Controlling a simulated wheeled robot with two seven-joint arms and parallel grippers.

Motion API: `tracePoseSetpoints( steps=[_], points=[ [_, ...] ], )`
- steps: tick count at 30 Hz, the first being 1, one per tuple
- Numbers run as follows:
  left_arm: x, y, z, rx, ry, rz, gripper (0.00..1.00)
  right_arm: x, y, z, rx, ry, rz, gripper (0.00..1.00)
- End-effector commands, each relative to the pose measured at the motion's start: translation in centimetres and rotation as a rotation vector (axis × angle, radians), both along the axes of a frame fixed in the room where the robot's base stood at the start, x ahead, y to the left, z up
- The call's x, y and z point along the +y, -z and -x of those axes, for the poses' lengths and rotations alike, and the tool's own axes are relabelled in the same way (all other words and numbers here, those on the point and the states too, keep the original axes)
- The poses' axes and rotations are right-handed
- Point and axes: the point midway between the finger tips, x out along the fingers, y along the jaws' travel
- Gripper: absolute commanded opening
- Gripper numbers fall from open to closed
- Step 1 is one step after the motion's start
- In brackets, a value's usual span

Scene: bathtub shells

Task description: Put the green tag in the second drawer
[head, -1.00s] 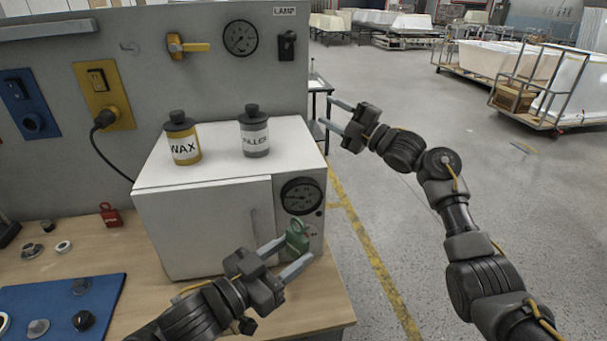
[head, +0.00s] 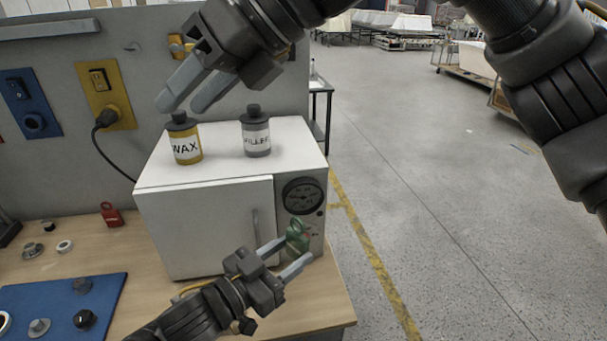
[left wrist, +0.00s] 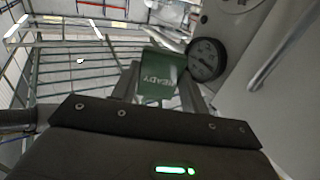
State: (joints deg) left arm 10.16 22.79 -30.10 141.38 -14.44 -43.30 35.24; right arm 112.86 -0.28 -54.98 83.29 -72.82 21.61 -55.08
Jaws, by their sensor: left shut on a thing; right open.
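The green tag (head: 297,236) is held between the fingertips of my left gripper (head: 291,252), in front of the white box's gauge side. In the left wrist view the tag (left wrist: 162,76) shows the word READY, upside down, between the fingers. My right gripper (head: 181,104) is open and empty, its fingers pointing down left, and appears just above the yellow WAX bottle (head: 187,147). I cannot tell how far in front of the bottle it is. No drawer shows clearly in these views.
The white box (head: 205,225) with a door and gauge (head: 303,196) stands on the wooden bench (head: 115,245). A grey FILLER bottle (head: 256,135) is on top.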

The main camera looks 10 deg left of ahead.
Motion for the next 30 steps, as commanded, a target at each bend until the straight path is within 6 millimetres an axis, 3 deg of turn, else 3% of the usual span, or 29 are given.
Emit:
tracePoseSetpoints(
  steps=[3, 6, 9, 13, 18, 25, 30],
  points=[
    [0.0, 0.0, 0.0, 0.000, 0.000, 0.000, 0.22, -1.8, 5.4, -0.5, -0.030, 0.067, 0.250, 0.41],
    [0.0, 0.0, 0.0, 0.000, 0.000, 0.000, 0.22, -4.3, 8.8, -1.5, -0.038, 0.143, 0.429, 0.41],
    [0.0, 0.0, 0.0, 0.000, 0.000, 0.000, 0.22, -6.9, 11.0, -2.7, -0.040, 0.220, 0.565, 0.41],
    [0.0, 0.0, 0.0, 0.000, 0.000, 0.000, 0.22, -9.8, 12.6, -3.7, -0.037, 0.302, 0.684, 0.41],
    [0.0, 0.0, 0.0, 0.000, 0.000, 0.000, 0.22, -11.6, 13.3, -4.4, -0.033, 0.355, 0.751, 0.41],
    [0.0, 0.0, 0.0, 0.000, 0.000, 0.000, 0.22, -11.8, 13.8, -4.5, -0.031, 0.361, 0.760, 0.41],
    [0.0, 0.0, 0.0, 0.000, 0.000, 0.000, 0.22, -11.6, 16.0, -4.6, -0.030, 0.358, 0.760, 0.41]
  ],
)
